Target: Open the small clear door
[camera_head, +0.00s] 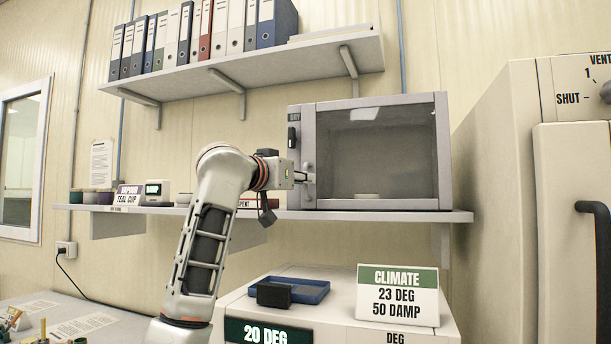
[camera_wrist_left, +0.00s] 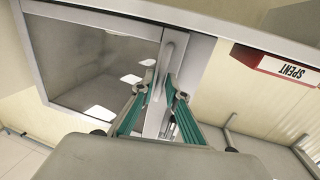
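The small clear door (camera_head: 385,150) is a grey-framed see-through panel on the front of a grey cabinet on the wall shelf. It looks shut. Its upright grey handle (camera_head: 308,155) is at the door's left edge. My left gripper (camera_head: 306,178) is at the lower part of this handle, reaching in from the left. In the left wrist view, the teal-padded fingers of my left gripper (camera_wrist_left: 162,82) stand on either side of the grey handle (camera_wrist_left: 172,48). Whether they press on it is unclear. The clear door (camera_wrist_left: 85,65) shows there too. My right gripper is not in view.
A small pale disc (camera_head: 367,195) lies inside the cabinet. A red SPENT box (camera_wrist_left: 280,68) stands beside the cabinet on the shelf (camera_head: 400,215). The CLIMATE sign (camera_head: 398,294) and a blue tray (camera_head: 308,290) are below. A tall beige cabinet (camera_head: 505,180) stands right.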

